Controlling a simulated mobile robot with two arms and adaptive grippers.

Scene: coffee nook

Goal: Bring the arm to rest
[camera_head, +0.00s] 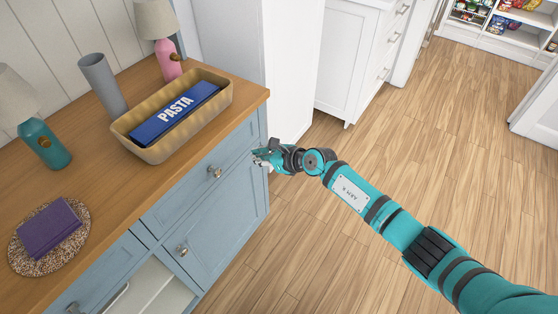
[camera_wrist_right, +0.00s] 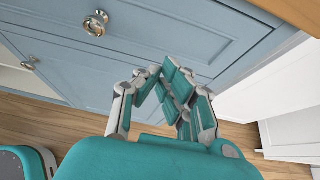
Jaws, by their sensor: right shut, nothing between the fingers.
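My right gripper (camera_head: 262,158) is shut and empty, in front of the blue cabinet (camera_head: 225,220) near its right corner, just below the level of the wooden counter (camera_head: 110,193). My right arm reaches in from the lower right of the head view, over the floor. In the right wrist view the fingers (camera_wrist_right: 160,75) come together with nothing between them, in front of the cabinet's drawer (camera_wrist_right: 185,30). I cannot tell whether they touch the cabinet. My left gripper is not in view.
A tan basket (camera_head: 140,149) with a blue pasta box (camera_head: 175,114) stands on the counter. A purple book (camera_head: 48,230) lies on a round mat (camera_head: 75,243). Two lamps and a grey cup (camera_head: 103,84) stand at the back. Wooden floor (camera_head: 430,160) is clear to the right.

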